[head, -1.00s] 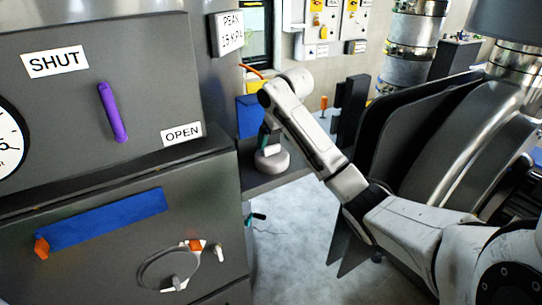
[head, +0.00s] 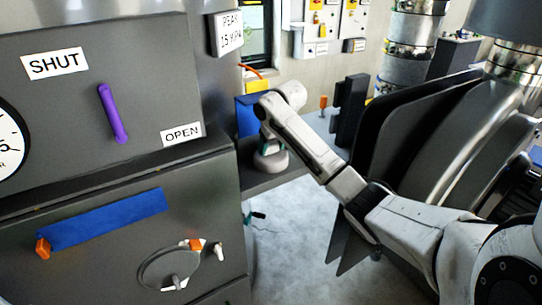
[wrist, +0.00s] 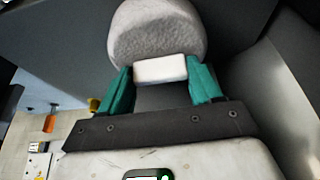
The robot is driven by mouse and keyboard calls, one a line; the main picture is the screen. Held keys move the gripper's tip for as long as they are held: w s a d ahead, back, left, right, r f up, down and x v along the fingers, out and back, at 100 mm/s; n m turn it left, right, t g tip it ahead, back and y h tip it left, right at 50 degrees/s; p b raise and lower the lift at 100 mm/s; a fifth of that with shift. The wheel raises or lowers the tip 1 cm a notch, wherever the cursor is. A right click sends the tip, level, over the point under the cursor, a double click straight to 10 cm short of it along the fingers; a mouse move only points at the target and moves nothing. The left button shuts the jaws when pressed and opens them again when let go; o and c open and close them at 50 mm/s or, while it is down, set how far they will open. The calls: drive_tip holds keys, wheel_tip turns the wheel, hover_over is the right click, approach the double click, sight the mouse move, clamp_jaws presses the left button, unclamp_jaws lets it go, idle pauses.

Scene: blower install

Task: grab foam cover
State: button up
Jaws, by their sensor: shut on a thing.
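The foam cover (wrist: 158,30) is a pale grey, rounded, textured piece with a white block-like part (wrist: 160,69) on its near side. In the wrist view my gripper (wrist: 161,82) has its teal fingers on both sides of the white part, shut on it. In the head view the foam cover (head: 271,161) shows low at the dark ledge, below my wrist. My arm hides part of the gripper there. I cannot tell whether the cover touches the ledge.
A grey cabinet with a purple handle (head: 112,113), SHUT and OPEN labels and a blue strip (head: 105,219) stands at left. A blue box (head: 248,117) is behind the gripper. Dark curved panels (head: 395,140) stand at right. Pale floor (head: 290,235) lies open between.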

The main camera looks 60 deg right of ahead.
drive_tip(key=c, duration=0.3)
drive_tip(key=shift+r, duration=0.1)
drive_tip(key=shift+c, duration=0.2)
